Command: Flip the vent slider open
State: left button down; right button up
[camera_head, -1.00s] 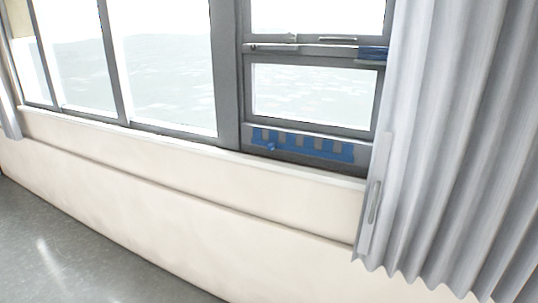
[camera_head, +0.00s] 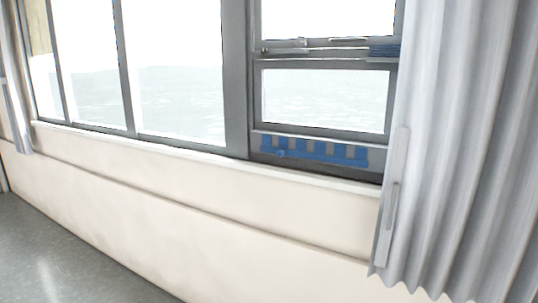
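The blue vent slider (camera_head: 315,153) sits in the grey lower frame of the right window section, just above the sill. It is a long strip with several grey gaps between blue parts. A small blue knob (camera_head: 281,154) stands out near its left end. The gaps show grey; I cannot tell from here whether they are open. Neither of my grippers is in view.
A grey curtain (camera_head: 465,150) hangs at the right, close to the vent's right end, with a long handle-like bar (camera_head: 391,208) on its edge. A white sill (camera_head: 200,153) runs below the windows. The floor (camera_head: 60,250) at lower left is clear.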

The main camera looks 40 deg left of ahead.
aim_at(360, 160)
jog(key=i+j, duration=0.1)
jog(key=j, duration=1.35)
jog(key=i+j, duration=0.15)
jog(key=j, duration=0.55)
jog(key=i+j, duration=0.1)
jog(key=j, duration=0.6)
